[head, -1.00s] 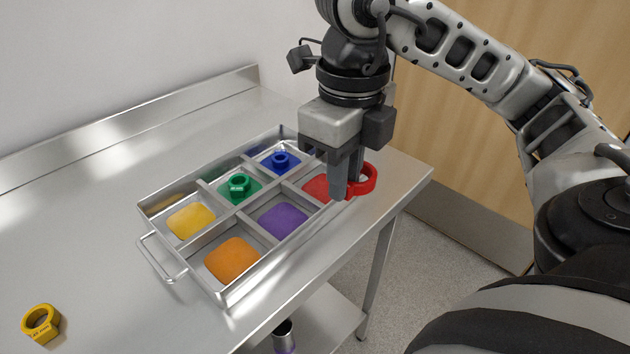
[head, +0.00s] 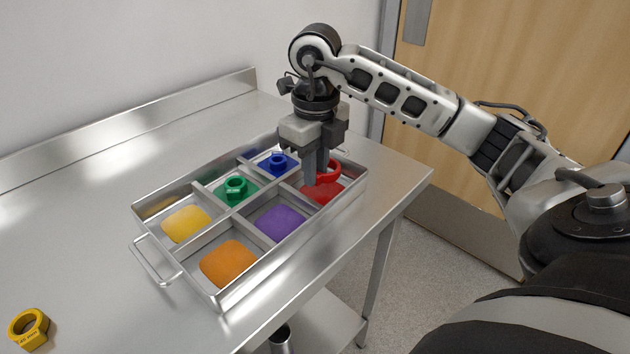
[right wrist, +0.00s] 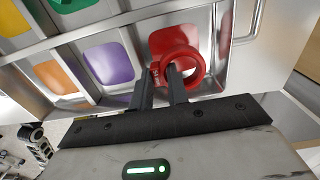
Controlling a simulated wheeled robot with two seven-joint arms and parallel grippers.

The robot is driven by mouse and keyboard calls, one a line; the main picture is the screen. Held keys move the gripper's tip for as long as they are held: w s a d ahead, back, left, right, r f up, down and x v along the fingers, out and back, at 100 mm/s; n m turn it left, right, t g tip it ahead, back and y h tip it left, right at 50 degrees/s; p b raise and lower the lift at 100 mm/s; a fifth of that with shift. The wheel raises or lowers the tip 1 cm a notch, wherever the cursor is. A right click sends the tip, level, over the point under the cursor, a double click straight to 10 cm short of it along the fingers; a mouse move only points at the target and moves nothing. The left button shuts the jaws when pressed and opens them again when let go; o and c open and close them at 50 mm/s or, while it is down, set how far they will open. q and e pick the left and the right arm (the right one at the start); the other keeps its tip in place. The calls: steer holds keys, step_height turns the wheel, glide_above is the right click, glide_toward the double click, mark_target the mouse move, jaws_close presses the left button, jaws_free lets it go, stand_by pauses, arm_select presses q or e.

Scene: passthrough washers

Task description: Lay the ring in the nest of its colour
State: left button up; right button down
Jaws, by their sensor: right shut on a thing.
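A red ring (head: 328,170) is held by my right gripper (head: 316,182), whose fingers are shut on its wall. The ring (right wrist: 180,68) also shows in the right wrist view, with one finger inside its hole. Ring and fingertips are over the red nest (head: 327,192), in the back-right compartment of the metal tray (head: 217,300). I cannot tell whether the ring touches the nest. The red nest (right wrist: 172,40) shows partly behind the ring in the right wrist view. My left gripper is in no view.
A blue ring (head: 278,163) and a green ring (head: 236,189) lie in their nests. Yellow (head: 186,224), purple (head: 280,223) and orange (head: 229,264) nests are bare. A yellow ring (head: 29,328) is on the bench at front left. Tray walls and dividers surround the nests.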

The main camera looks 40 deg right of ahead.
steer(key=shift+w+d+f, duration=0.1)
steer(key=shift+w+f, duration=0.1)
steer(key=shift+f, duration=1.65)
steer(key=shift+f, duration=0.15)
steer(key=c, duration=1.6)
jaws_free()
steer(key=shift+c, duration=0.2)
step_height(320, 180, up, 8)
steer(key=shift+p, duration=0.4)
steer(key=shift+s+f, duration=0.1)
